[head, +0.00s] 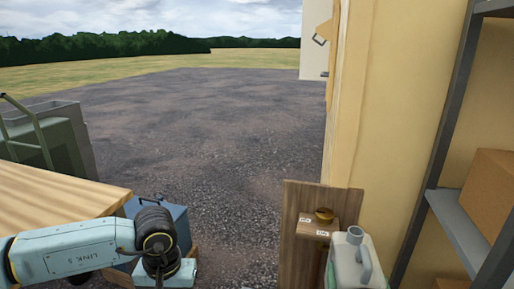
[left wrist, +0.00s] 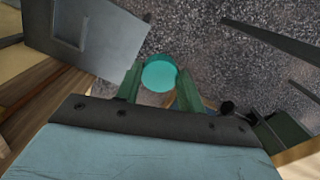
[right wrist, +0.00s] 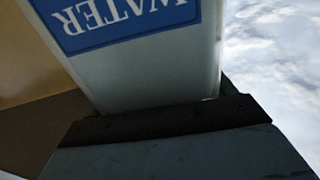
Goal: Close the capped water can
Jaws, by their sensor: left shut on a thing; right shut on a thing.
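The water can (head: 347,258) is pale grey-white with a handle and a short neck on top, at the bottom right of the head view. Its blue WATER label shows in the right wrist view on the can (right wrist: 150,75). My right gripper (right wrist: 165,110) is shut on the can; in the head view only a green sliver shows beside it. A round teal cap (left wrist: 160,75) sits between the green fingers of my left gripper (left wrist: 159,82), which is shut on it. The left arm is at the lower left of the head view, well apart from the can.
A wooden board (head: 297,235) with a small ledge and brass piece stands just left of the can. A wooden table (head: 60,200) is at the left, a blue box (head: 180,222) beyond my left arm. A metal shelf (head: 455,220) with cardboard boxes stands right. Gravel lies open between.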

